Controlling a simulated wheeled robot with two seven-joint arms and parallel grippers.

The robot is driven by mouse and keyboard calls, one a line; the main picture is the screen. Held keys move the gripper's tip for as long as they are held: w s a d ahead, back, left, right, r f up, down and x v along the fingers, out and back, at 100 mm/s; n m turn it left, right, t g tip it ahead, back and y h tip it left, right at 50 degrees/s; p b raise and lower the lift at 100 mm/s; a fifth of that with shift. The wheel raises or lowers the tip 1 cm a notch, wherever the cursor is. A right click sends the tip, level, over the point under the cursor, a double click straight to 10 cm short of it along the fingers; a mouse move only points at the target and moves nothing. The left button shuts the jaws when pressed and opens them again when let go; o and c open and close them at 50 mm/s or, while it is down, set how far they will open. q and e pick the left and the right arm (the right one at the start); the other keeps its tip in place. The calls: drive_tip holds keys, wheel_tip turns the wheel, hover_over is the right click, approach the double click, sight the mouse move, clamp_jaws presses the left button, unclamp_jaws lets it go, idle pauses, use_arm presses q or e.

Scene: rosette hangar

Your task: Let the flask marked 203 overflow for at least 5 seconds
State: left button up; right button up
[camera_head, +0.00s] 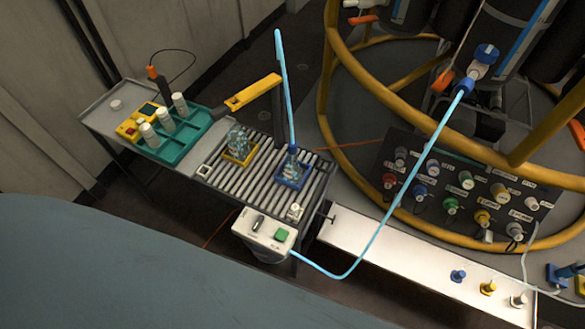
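Two small clear glass flasks stand on a slatted metal tray (262,172). One flask (237,139) sits in a yellow square holder (240,158). The other flask (292,160) sits in a blue square holder (293,184), with a light-blue tube (285,85) rising from its mouth. I cannot read the number 203 on either flask, nor tell their fill levels. A white control box (262,233) with a green button (281,234) and a dark switch is at the tray's front edge. A blue hose (385,215) runs from it to a blue tank coupling (463,88). Neither gripper is in view.
A teal rack (172,143) with white bottles is at left. A dark valve panel (465,190), yellow railings (325,80) and a white bench (400,262) are at right. A large blue-grey surface fills the lower left.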

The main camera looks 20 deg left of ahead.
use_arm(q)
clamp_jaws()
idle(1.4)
